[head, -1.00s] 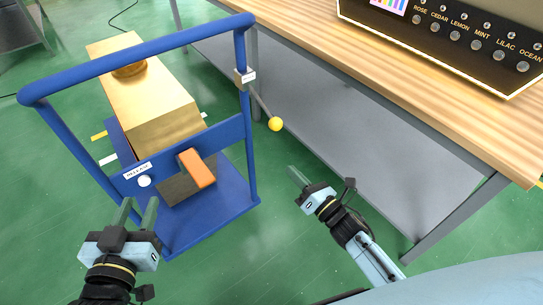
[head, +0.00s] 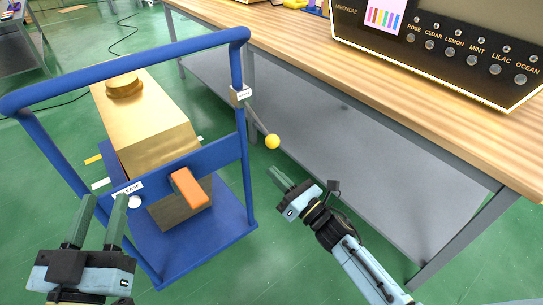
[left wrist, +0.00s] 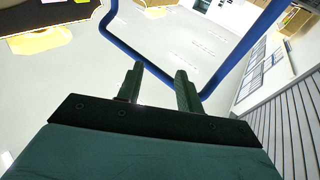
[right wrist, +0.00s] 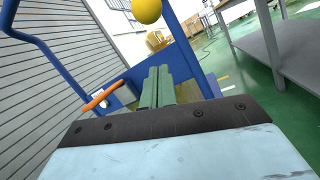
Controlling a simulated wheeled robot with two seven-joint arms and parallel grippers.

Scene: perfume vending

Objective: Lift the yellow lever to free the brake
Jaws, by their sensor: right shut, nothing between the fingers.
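The yellow ball knob (head: 272,141) tips a thin grey lever (head: 257,118), which slopes down from a bracket (head: 240,95) on the blue cart's right post. The knob also shows at the top of the right wrist view (right wrist: 147,10). My right gripper (head: 277,177) is shut and empty, just below the knob and apart from it. My left gripper (head: 100,215) is open and empty near the cart's front left, by the white button and its label, which a finger partly hides. Its spread fingers show in the left wrist view (left wrist: 160,85).
The blue cart (head: 215,225) carries a gold block (head: 150,115) with a round knob on top. An orange pedal (head: 190,188) sits low on its front. A wooden table (head: 300,50) with a grey lower shelf (head: 340,140) stands to the right, bearing a black scent machine (head: 430,45).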

